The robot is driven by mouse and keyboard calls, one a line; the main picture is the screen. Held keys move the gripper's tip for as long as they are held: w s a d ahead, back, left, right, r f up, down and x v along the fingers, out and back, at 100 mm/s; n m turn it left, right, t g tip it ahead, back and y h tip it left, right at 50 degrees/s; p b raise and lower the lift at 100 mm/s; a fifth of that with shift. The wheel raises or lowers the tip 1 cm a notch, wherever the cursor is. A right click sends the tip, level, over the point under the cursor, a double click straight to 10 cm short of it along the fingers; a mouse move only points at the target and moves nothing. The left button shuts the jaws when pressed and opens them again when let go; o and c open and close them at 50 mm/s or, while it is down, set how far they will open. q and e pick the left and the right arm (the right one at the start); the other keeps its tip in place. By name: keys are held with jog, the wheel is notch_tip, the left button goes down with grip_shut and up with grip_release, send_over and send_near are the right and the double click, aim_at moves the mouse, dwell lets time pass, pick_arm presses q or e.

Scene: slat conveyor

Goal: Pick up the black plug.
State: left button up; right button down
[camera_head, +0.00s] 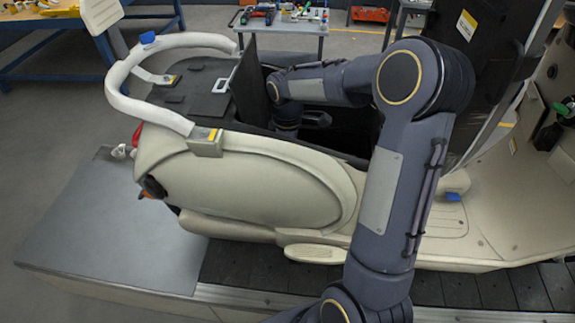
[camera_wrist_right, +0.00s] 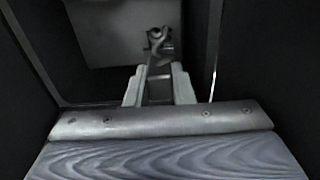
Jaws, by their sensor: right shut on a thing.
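The right wrist view looks down into a dark compartment, where my right gripper (camera_wrist_right: 158,75) is shut on a small dark piece with a curved, ring-like top, which I take to be the black plug (camera_wrist_right: 157,40). The plug sits between the two pale fingers, near the compartment's grey floor or wall. In the head view my right arm bends over the cream scooter body (camera_head: 255,180) and its wrist goes down into the open black compartment. The fingers and the plug are hidden there. My left gripper is not in view.
Dark compartment walls (camera_wrist_right: 255,60) stand close on both sides of my right gripper. The scooter body is on a slat conveyor (camera_head: 250,265) with a grey metal plate (camera_head: 110,225) at left. A white grab rail (camera_head: 150,110) curves around its rear. Benches with tools (camera_head: 285,20) stand behind.

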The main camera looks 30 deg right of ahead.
notch_tip(320, 180, up, 34)
jog(key=p, duration=0.8)
jog(key=shift+p, duration=0.3)
dwell(2.4)
jog(key=shift+r, duration=0.1)
dwell(0.5)
jog(key=w+a, duration=0.4)
jog(key=a, duration=0.3)
jog(key=w+a, duration=0.4)
jog(key=a, duration=0.3)
jog(key=shift+w+a+r, duration=0.25)
jog(key=shift+r, duration=0.15)
jog(key=shift+f, duration=0.1)
